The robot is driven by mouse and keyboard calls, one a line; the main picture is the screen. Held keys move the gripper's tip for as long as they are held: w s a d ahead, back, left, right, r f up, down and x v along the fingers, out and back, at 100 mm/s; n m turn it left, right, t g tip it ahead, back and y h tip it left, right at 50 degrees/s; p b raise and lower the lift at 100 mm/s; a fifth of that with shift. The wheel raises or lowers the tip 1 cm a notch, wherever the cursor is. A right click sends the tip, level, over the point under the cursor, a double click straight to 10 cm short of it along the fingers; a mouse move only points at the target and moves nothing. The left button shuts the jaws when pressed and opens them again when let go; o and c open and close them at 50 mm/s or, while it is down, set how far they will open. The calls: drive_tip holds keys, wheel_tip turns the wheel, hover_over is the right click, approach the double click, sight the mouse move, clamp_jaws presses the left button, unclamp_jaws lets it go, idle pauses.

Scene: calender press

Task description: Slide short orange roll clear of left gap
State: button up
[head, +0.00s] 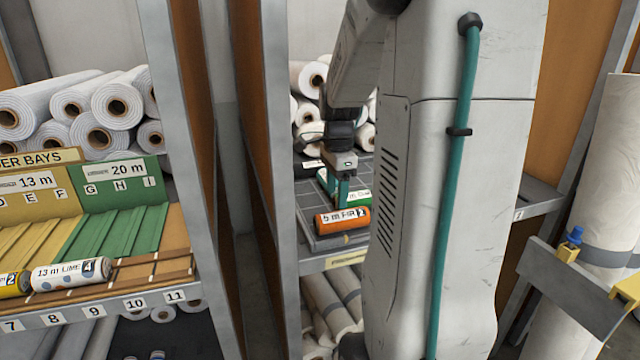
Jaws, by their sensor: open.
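The short orange roll (342,220) lies on its side at the front of a dark grey gridded surface (310,190), its label and number 2 facing me. A green-labelled roll (358,197) lies just behind it, partly hidden. My gripper (340,190) points down above and behind the orange roll, near the green roll. It is open; its teal fingers overlap the rolls in the picture, so I cannot tell whether they touch. My arm hides the right part of the surface. I cannot make out which space is the left gap.
Upright posts and brown panels (262,120) stand close left of the gridded surface. Further left, a bay shelf holds a white roll (70,275) and a yellow roll (14,284). White rolls (310,78) are stacked behind my gripper. A large pale roll (612,170) stands at right.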

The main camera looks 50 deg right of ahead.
sight(335, 213)
wheel_tip(335, 213, down, 8)
drive_tip(key=shift+r, duration=0.25)
drive_tip(key=shift+c, duration=0.4)
drive_tip(key=c, duration=0.7)
drive_tip(key=shift+s+d+r, duration=0.1)
drive_tip(key=shift+s+d, duration=0.75)
drive_tip(key=shift+d, duration=0.55)
drive_tip(key=shift+s+d+f, duration=0.1)
drive_tip(key=shift+s+d, duration=0.75)
drive_tip(key=shift+d, duration=0.6)
drive_tip(key=shift+s+d+r, duration=0.1)
drive_tip(key=shift+s+d, duration=0.75)
drive_tip(key=shift+d, duration=0.55)
drive_tip(key=shift+s+d, duration=0.55)
drive_tip(key=shift+d, duration=0.3)
drive_tip(key=shift+s+d, duration=0.5)
drive_tip(key=shift+d, duration=0.35)
drive_tip(key=shift+s+d, duration=0.55)
drive_tip(key=shift+d, duration=0.3)
drive_tip(key=o, duration=1.1)
